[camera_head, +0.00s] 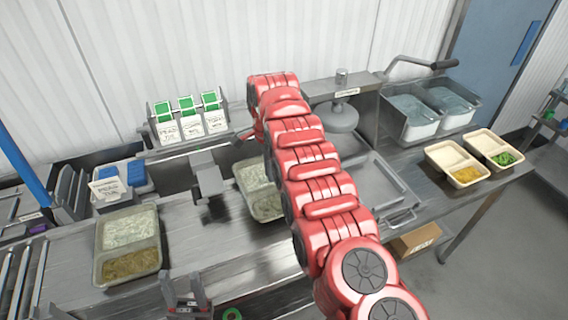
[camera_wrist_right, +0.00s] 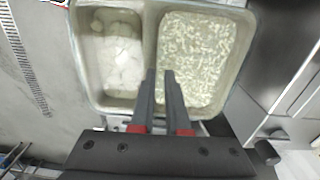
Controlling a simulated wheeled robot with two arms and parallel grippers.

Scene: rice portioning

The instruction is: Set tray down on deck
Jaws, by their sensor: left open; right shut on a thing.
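My right gripper (camera_wrist_right: 159,76) is shut on a two-compartment tray (camera_wrist_right: 83,52), its fingers at the divider near the tray's close edge. One compartment holds a pale lump, the other whitish grains. In the head view the tray (camera_head: 246,166) is partly hidden by my red right arm, and that gripper is hidden too. The tray is over the metal deck (camera_head: 190,235); I cannot tell if it touches. My left gripper (camera_head: 187,302) is open and empty at the bottom of the head view.
Another filled tray (camera_head: 99,262) rests on the deck at the left. Two cream trays (camera_head: 432,157) (camera_head: 472,142) with yellow and green food stand at the right. Bare deck lies between the left tray and my right arm.

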